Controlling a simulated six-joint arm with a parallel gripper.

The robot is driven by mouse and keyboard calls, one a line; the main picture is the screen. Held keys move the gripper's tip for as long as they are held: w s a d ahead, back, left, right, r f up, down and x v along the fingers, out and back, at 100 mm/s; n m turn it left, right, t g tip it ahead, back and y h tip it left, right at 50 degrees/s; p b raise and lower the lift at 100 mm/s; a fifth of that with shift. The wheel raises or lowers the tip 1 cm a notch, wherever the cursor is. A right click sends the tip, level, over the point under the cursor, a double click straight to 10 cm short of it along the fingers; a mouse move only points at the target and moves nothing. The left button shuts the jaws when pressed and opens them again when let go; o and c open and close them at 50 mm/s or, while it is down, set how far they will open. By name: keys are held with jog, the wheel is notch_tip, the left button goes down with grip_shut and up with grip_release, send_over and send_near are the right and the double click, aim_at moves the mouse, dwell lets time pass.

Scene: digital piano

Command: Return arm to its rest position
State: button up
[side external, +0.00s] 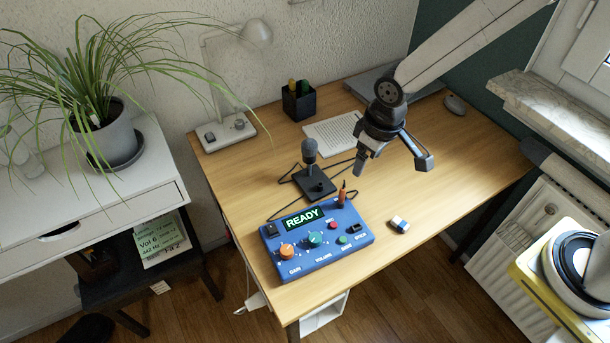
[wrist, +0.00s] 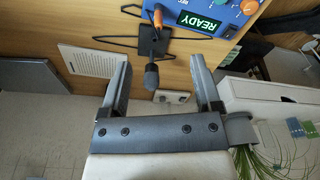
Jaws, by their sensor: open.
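My gripper (side external: 391,166) hangs above the wooden desk in the side external view, with its two fingers spread and nothing between them. In the wrist view my gripper (wrist: 161,82) also shows open, its fingers apart. The blue control box (side external: 324,259) lies on the desk to the lower left of my gripper. Its display (side external: 303,217) reads READY, and it carries several knobs and buttons. Part of the blue box (wrist: 218,10) shows at the top of the wrist view. My gripper is apart from the box.
A lamp (side external: 229,132) stands at the back left.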

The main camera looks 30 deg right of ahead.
jog(key=s+d+r+m+t, duration=0.1)
jog(key=s+d+r+m, duration=0.2)
jog(key=s+d, duration=0.6)
jog(key=d+r, duration=0.1)
jog(key=d, duration=0.2)
jog(key=shift+m, duration=0.4)
